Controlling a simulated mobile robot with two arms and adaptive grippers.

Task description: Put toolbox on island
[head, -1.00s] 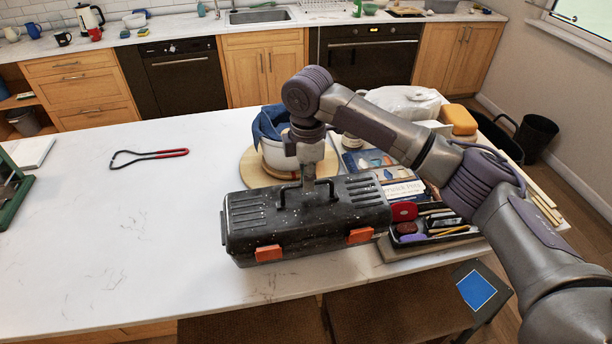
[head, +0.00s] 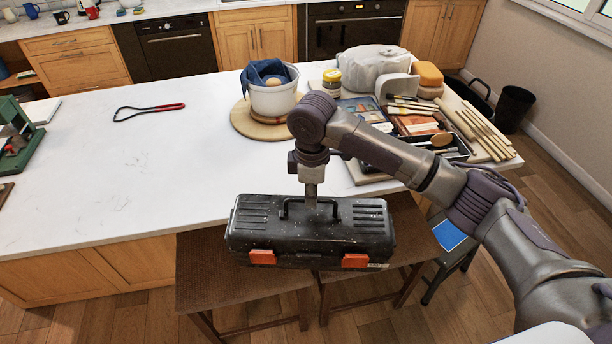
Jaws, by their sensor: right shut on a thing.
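The black toolbox (head: 310,232) with orange latches hangs upright from my right gripper (head: 311,203), which is shut on its top handle. It is just in front of the near edge of the white-topped island (head: 120,190), above the stools, and hides part of that edge. The fingertips are partly hidden at the handle. My left gripper is not in view.
Brown stools (head: 205,285) stand below the toolbox. On the island's right are a white pot (head: 272,98) on a round board, a tool tray (head: 440,155) and wooden sticks (head: 485,130). A red-handled loop tool (head: 150,110) lies left; the left-middle top is clear.

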